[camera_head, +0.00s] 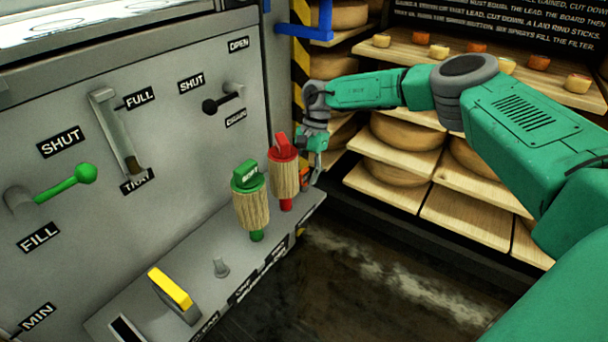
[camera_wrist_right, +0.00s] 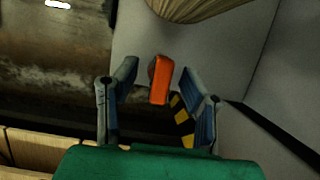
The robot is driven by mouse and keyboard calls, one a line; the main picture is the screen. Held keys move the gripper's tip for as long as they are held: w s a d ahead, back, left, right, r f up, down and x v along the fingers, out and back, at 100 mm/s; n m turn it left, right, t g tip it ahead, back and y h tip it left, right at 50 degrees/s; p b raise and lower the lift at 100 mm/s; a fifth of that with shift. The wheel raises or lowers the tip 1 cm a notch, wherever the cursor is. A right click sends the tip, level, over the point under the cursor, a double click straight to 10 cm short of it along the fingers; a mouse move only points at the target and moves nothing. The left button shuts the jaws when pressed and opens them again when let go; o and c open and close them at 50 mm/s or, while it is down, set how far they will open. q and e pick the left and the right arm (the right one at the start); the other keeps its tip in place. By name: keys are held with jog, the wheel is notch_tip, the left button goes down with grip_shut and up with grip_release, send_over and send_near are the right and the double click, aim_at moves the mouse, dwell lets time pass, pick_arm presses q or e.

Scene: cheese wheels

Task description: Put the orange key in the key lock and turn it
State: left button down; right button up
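The orange key (camera_wrist_right: 161,80) stands out between the two fingers of my right gripper (camera_wrist_right: 160,68) in the wrist view. Dark gaps show on both sides of it, so the fingers are open and apart from it. In the head view, my right gripper (camera_head: 310,168) is at the far end of the grey machine's ledge, just behind the red-topped handle. Only a small orange patch of the key (camera_head: 304,174) shows there. A dark round part sits against the key's left side in the wrist view; I cannot tell whether it is the lock. My left gripper is out of view.
A red-topped wooden handle (camera_head: 284,175) and a green-topped one (camera_head: 250,200) stand on the ledge (camera_head: 205,255) close to the gripper. A yellow lever (camera_head: 170,288) is nearer. Shelves with cheese wheels (camera_head: 405,135) stand behind my right arm. The floor below is clear.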

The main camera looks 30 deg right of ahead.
aim_at(306, 169)
jog(key=v, duration=0.7)
jog(key=shift+d, duration=0.15)
jog(key=shift+r, duration=0.1)
